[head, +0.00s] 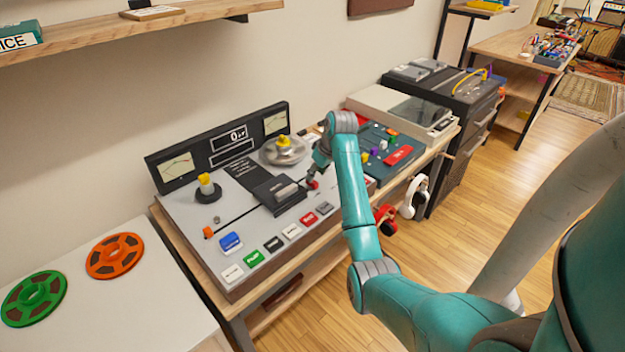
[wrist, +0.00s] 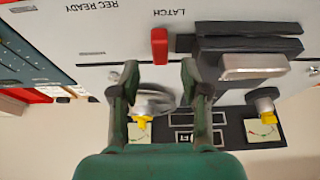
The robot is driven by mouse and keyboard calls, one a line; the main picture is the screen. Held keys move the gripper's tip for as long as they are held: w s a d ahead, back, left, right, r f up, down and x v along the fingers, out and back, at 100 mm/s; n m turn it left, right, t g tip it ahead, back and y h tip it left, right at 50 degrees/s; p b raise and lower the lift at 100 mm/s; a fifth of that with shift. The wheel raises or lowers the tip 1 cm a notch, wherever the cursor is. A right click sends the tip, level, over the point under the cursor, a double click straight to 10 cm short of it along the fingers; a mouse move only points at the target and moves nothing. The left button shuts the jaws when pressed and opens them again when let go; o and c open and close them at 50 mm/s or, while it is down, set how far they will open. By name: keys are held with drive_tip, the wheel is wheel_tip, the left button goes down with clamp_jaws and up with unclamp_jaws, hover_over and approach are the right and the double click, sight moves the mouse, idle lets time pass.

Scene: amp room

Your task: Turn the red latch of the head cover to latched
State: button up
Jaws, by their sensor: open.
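The tape machine (head: 226,262) has a dark head cover (head: 272,190) at its middle. In the wrist view the head cover (wrist: 245,45) is at the upper right, with a pale metallic front. The red latch (wrist: 159,46) stands beside it, near the printed word LATCH, its long side running up and down the picture. In the head view the latch (head: 314,184) is a small red spot right of the cover. My gripper (wrist: 160,66) is open and empty, its fingertips on either side of the latch's near end. I cannot tell whether they touch. In the head view my gripper (head: 316,172) is partly hidden.
A silver reel hub (head: 283,150) and a yellow-topped hub (head: 207,187) stand on the machine. Coloured buttons (head: 273,243) line its front. A mixer (head: 385,150) sits to the right. Green (head: 33,298) and orange reels (head: 115,256) lie on the left table.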

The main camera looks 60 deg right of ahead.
sight(312, 184)
drive_tip(key=shift+x, duration=2.25)
clamp_jaws()
